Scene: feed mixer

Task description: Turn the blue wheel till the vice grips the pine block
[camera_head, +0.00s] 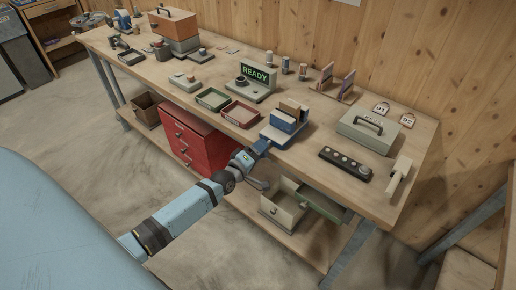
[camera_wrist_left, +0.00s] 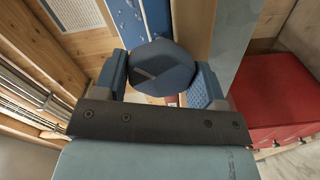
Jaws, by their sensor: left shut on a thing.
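The blue vice (camera_head: 278,135) stands at the front edge of the workbench, with the pine block (camera_head: 291,107) standing upright at its jaws. Whether the jaws touch the block cannot be told at this size. My left gripper (camera_head: 262,148) reaches the front of the vice from the left. In the left wrist view the dark blue wheel (camera_wrist_left: 152,66) sits between the two fingers of my left gripper (camera_wrist_left: 160,84), which are shut on it. In the head view the gripper hides the wheel. My right gripper is in neither view.
A green tray (camera_head: 212,99) and a red tray (camera_head: 240,114) lie left of the vice. A READY display (camera_head: 256,77) stands behind. A grey case (camera_head: 368,132) and a black button strip (camera_head: 345,164) lie right.

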